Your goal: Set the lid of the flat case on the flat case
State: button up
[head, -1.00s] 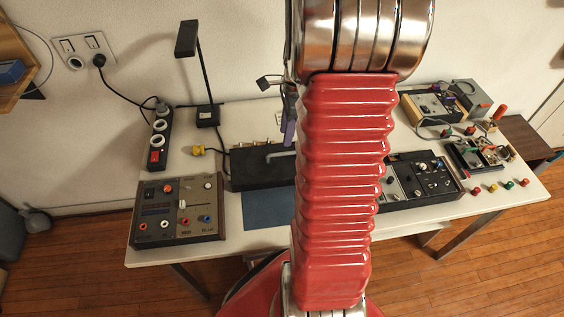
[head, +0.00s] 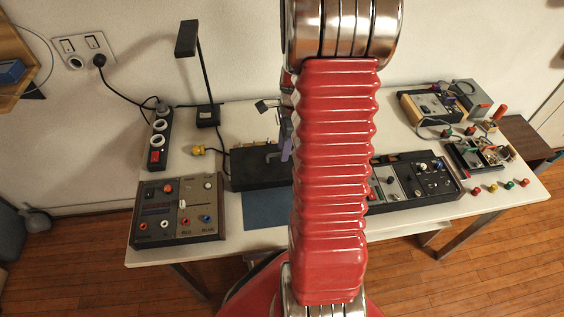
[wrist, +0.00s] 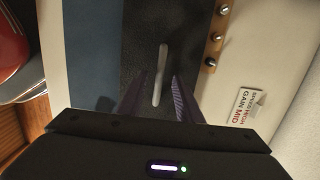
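A flat black slab with a grey bar handle, seemingly the lid (head: 247,179), lies at the table's middle, partly hidden by my arm. In the wrist view the slab (wrist: 139,45) fills the middle, and its pale handle (wrist: 162,72) stands between my fingers. My gripper (wrist: 158,82) is open, with a gap on each side of the handle. In the head view only a purple finger of it shows, beside the slab. A low black case with knobs (head: 425,176), perhaps the flat case, lies right of my arm, which covers its left part.
A brown knobbed box (head: 180,210) stands at the table's left, by a power strip (head: 158,138) and black lamp (head: 207,115). A blue mat (head: 264,208) lies before the slab. Several boards and coloured knobs fill the right. A wooden strip (wrist: 215,40) runs beside the slab.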

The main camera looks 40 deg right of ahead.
jog(key=shift+f, duration=0.55)
jog(key=shift+f, duration=0.25)
dwell(0.6)
grip_shut()
dwell(0.4)
jog(key=shift+w, duration=0.1)
dwell(1.0)
